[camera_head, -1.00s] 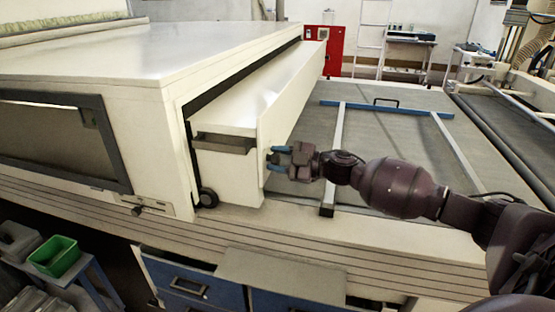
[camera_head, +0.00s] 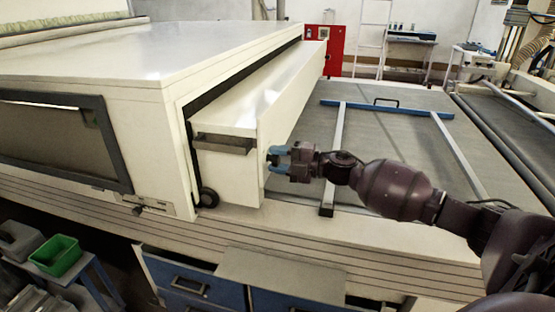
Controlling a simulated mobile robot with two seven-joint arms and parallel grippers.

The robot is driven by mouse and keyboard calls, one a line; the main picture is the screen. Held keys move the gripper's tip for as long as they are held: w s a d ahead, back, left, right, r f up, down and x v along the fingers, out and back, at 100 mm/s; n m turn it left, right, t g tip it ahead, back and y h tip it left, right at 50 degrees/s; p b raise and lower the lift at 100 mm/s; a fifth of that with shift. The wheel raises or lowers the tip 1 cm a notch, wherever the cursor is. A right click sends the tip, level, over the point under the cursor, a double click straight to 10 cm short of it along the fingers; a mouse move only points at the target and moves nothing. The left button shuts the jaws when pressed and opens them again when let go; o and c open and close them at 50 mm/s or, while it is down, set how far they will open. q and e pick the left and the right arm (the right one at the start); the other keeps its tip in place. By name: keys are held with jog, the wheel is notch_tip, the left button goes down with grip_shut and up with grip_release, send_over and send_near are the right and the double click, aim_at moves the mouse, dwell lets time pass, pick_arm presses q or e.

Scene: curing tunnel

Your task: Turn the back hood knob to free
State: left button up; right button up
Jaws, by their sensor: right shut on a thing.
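The white hood (camera_head: 282,100) sticks out of the right end of the big white tunnel housing (camera_head: 140,90). My right gripper (camera_head: 273,157), with blue fingertips, is at the hood's right end face, near its near edge. It is shut on a small pale knob there, which the fingers mostly hide. The knob's turn position cannot be made out. My left gripper is not in view.
A grey flat bed with a blue-and-grey frame (camera_head: 386,107) and a black handle lies right of the hood, under my right arm. A partly open blue drawer (camera_head: 190,280) is below the table edge. A green bin (camera_head: 57,256) stands at lower left.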

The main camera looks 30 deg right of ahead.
jog(key=n, duration=0.2)
jog(key=shift+f+n, duration=0.1)
jog(key=shift+n, duration=0.3)
jog(key=n+b, duration=0.1)
jog(key=n, duration=0.2)
jog(key=shift+n, duration=0.3)
jog(key=n+b, duration=0.1)
jog(key=n, duration=0.1)
jog(key=shift+n, duration=0.4)
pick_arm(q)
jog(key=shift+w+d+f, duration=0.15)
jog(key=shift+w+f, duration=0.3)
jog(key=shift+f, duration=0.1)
pick_arm(e)
jog(key=shift+n, duration=0.5)
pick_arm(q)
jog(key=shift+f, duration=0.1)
pick_arm(e)
jog(key=o, duration=0.9)
jog(key=shift+s, duration=0.1)
